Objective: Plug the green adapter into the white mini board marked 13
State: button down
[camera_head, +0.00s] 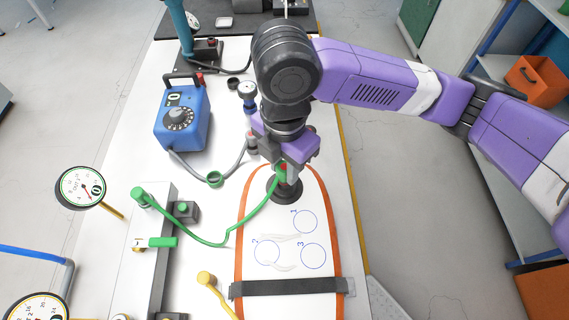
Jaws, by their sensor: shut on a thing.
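My gripper (285,160) points down over the far end of a white board with an orange edge (290,222). It is shut on the green adapter (281,172), which is mostly hidden by the fingers. A green hose (222,243) runs from it to a green fitting (138,194) on the left. The adapter is just above or at a dark round valve (285,190) on the board; I cannot tell whether it is seated. The board shows circles marked 1, 2 and 3; I cannot read a 13.
A black strap (290,288) crosses the board's near end. A blue pump box (182,118) with a grey hose (195,170) stands to the left. A grey rail (155,250), a yellow fitting (206,278) and round gauges (82,188) are at left.

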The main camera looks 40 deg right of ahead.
aim_at(284, 166)
jog(key=shift+f+b, duration=1.15)
jog(key=shift+f, duration=0.25)
dwell(0.5)
jog(key=c, duration=1)
grip_release()
jog(key=shift+r, duration=0.1)
jog(key=shift+r+p, duration=0.3)
jog(key=shift+r, duration=3.6)
